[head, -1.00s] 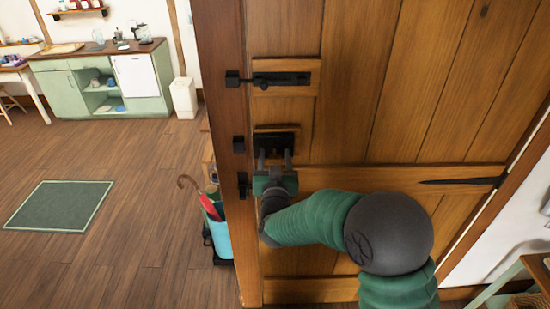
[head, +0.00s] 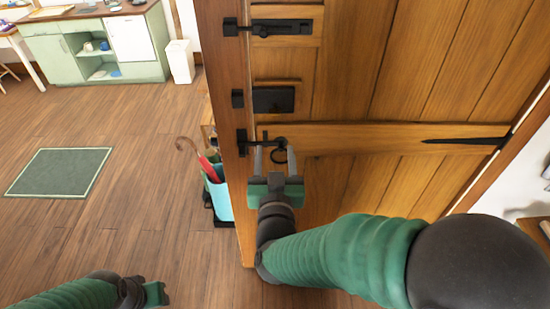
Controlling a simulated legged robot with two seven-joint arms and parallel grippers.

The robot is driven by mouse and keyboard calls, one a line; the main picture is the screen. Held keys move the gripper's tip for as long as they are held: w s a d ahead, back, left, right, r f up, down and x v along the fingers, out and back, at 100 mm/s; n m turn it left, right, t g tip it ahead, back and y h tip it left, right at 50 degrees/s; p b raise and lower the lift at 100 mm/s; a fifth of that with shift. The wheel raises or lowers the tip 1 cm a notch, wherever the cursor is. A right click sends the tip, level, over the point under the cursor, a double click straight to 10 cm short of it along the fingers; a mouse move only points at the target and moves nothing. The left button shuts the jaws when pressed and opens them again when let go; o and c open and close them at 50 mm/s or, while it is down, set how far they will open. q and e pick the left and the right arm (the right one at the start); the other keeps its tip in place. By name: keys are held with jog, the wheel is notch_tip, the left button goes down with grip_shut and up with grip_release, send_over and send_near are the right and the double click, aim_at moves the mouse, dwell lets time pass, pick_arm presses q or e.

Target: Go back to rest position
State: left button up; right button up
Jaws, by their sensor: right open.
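My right gripper (head: 274,160) is open, with its two grey fingers pointing up in front of the wooden door (head: 345,85). A black ring handle (head: 280,150) shows between and behind the fingertips. I cannot tell whether the fingers touch it. My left gripper (head: 158,294) shows only partly at the bottom left, over the floor, and its fingers are hard to make out.
The door has a black bolt (head: 283,27) at the top and a dark lock plate (head: 273,99) below it. A light-blue umbrella bin (head: 217,197) stands left of the door edge. A green mat (head: 60,172) lies on open wooden floor. A green cabinet (head: 95,45) stands at the back.

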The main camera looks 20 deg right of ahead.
dwell(0.4)
jog(key=s+f+n+g+y, duration=0.35)
jog(key=f+g+y, duration=0.35)
jog(key=f, duration=0.8)
jog(key=s+d+f+g+h, duration=0.1)
jog(key=s+d+f+g, duration=0.1)
jog(key=s, duration=0.4)
jog(key=s+d+f+g+h, duration=0.1)
jog(key=s+d+f+g, duration=0.2)
jog(key=s+f+g, duration=0.2)
jog(key=shift+s+d+g, duration=0.15)
jog(key=shift+s+g, duration=0.25)
jog(key=shift+s, duration=0.55)
jog(key=shift+r, duration=0.1)
jog(key=shift+c, duration=0.4)
